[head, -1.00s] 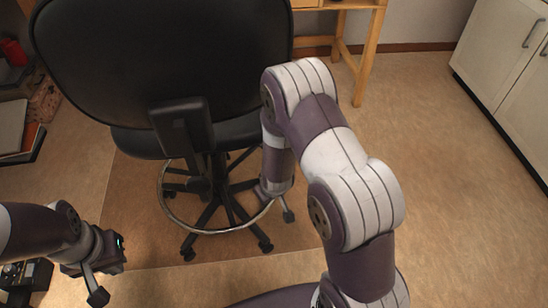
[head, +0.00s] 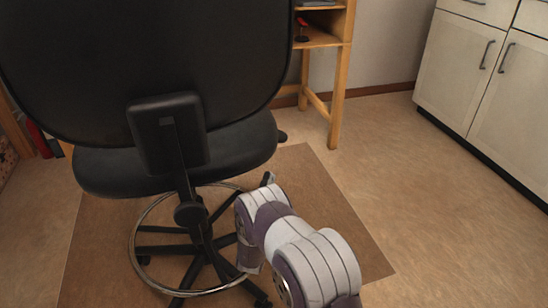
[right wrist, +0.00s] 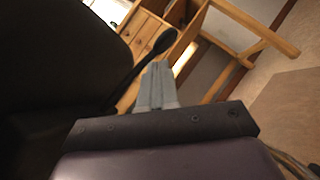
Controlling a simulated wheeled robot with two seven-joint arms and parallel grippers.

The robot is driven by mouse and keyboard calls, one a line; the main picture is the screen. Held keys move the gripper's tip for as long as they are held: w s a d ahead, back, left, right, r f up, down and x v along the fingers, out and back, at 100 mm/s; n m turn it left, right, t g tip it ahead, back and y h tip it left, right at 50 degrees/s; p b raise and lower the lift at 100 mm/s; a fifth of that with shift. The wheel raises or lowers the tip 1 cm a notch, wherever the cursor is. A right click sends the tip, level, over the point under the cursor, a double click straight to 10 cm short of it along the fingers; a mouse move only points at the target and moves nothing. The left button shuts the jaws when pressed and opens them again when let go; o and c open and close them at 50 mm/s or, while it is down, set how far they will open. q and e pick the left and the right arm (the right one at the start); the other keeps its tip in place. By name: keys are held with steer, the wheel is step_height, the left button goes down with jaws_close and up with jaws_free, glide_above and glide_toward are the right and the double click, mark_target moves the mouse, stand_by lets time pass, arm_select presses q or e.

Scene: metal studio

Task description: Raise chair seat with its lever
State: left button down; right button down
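The black office chair (head: 150,60) stands with its back toward me, and its seat (head: 235,150) shows below the backrest. A dark lever with a rounded paddle end (head: 282,136) sticks out past the seat's right side. In the right wrist view the lever (right wrist: 163,42) runs diagonally up from the dark seat, just beyond my fingertips. My right gripper (head: 268,179) is low beside the seat's right edge. In the right wrist view its grey fingers (right wrist: 157,72) are together with nothing seen between them. Whether they touch the lever is unclear. My left gripper is out of view.
A chrome foot ring (head: 137,240) and a star base with several legs (head: 165,250) stand under the seat on a brown mat (head: 345,235). A wooden desk (head: 340,75) is behind, and white cabinets (head: 455,75) are at the right. The floor between is clear.

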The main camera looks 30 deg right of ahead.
steer(key=b+x, duration=0.4)
steer(key=x, duration=0.5)
steer(key=shift+w+b, duration=0.2)
steer(key=shift+b, duration=0.2)
steer(key=shift+d, duration=0.15)
